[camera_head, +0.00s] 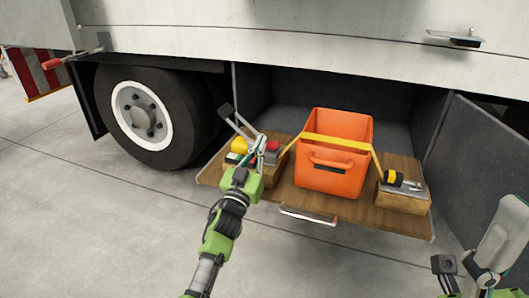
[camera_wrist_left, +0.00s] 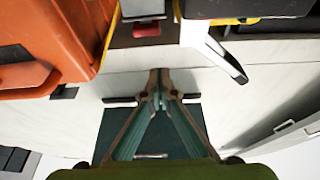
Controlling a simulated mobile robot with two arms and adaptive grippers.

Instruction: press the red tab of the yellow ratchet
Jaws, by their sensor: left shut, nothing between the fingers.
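The ratchet sits on a wooden block at the left of the pull-out shelf, partly behind my gripper, with a long pale lever (camera_head: 238,124) raised. Its red tab (camera_head: 272,146) shows just right of my fingertips. In the left wrist view, the red tab (camera_wrist_left: 147,29) is at the top under a silver part, above the fingertips in the picture. My left gripper (camera_head: 259,150) is shut and empty, close to the ratchet; contact cannot be told. My right gripper (camera_head: 446,266) is at the lower right, partly cut off.
An orange crate (camera_head: 330,178) stands mid-shelf under a yellow strap (camera_head: 336,142). A yellow-black item (camera_head: 394,178) lies on the right block (camera_head: 404,203). The truck wheel (camera_head: 142,115) is at left, a dark panel (camera_head: 485,170) at right. The floor in front is clear.

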